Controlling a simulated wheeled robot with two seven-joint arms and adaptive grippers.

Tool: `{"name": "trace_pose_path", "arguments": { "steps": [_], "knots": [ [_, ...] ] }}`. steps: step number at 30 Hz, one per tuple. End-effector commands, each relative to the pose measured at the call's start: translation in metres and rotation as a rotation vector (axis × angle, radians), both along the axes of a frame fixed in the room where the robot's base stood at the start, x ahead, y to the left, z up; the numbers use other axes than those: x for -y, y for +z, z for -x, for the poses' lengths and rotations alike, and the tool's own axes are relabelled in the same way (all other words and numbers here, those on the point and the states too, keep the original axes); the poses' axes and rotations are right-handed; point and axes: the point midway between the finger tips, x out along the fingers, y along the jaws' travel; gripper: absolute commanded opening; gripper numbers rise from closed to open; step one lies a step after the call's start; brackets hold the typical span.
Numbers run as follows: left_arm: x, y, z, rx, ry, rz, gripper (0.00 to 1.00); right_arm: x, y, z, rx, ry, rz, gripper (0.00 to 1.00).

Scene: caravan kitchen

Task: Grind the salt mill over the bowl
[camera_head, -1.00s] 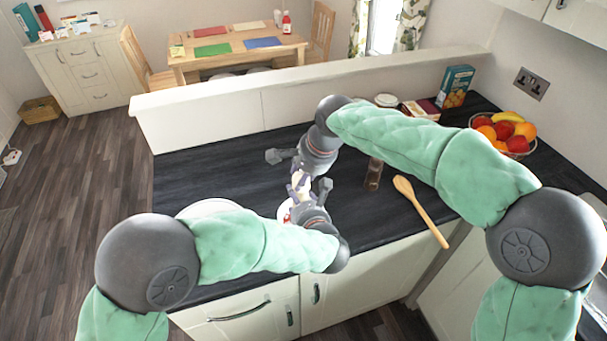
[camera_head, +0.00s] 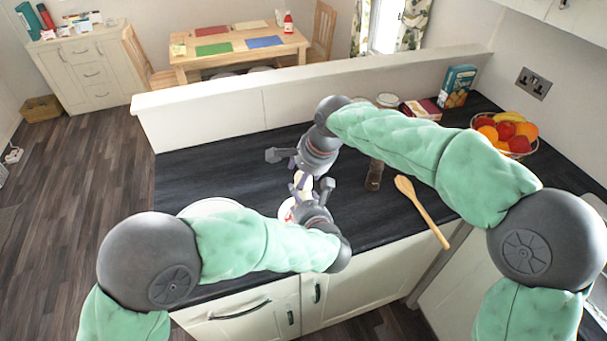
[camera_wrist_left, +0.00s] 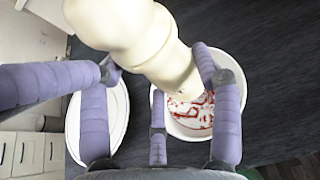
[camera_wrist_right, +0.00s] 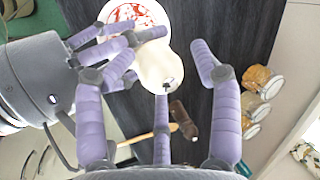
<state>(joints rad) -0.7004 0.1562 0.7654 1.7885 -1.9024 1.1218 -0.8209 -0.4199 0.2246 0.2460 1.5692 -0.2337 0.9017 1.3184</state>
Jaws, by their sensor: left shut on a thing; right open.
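The cream salt mill (camera_head: 303,181) is in my left gripper (camera_head: 306,198), which is shut on it above the counter. In the left wrist view the mill (camera_wrist_left: 135,40) slants across the bowl (camera_wrist_left: 215,128), a white bowl with red marks inside. The bowl (camera_head: 285,211) is mostly hidden behind my left gripper in the head view. My right gripper (camera_wrist_right: 160,72) is open at the mill's rounded end. Its fingers stand around the mill (camera_wrist_right: 160,62) in the right wrist view, with a gap on the right side.
A white plate (camera_head: 208,207) lies left of the bowl, partly behind my left arm. A dark brown mill (camera_head: 374,175) and a wooden spoon (camera_head: 422,212) are to the right. A fruit bowl (camera_head: 520,147), a box (camera_head: 456,87) and jars stand at the back right.

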Motion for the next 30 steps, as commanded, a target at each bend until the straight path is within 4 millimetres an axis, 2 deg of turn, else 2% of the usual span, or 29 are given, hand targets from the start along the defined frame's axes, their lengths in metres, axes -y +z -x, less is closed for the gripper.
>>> {"name": "trace_pose_path", "arguments": {
  "steps": [8,21,30],
  "knots": [
    [-0.001,0.001,0.0,0.002,0.004,0.001,0.32,0.004,0.01,0.002,0.002,-0.001,0.001,0.65],
    [-0.001,0.0,0.0,0.001,0.005,0.001,0.32,0.017,0.064,0.017,0.001,0.0,0.0,0.65],
    [-0.001,0.0,0.0,0.001,0.005,0.001,0.32,0.02,0.075,0.021,0.0,0.0,0.0,0.65]
  ]
}}
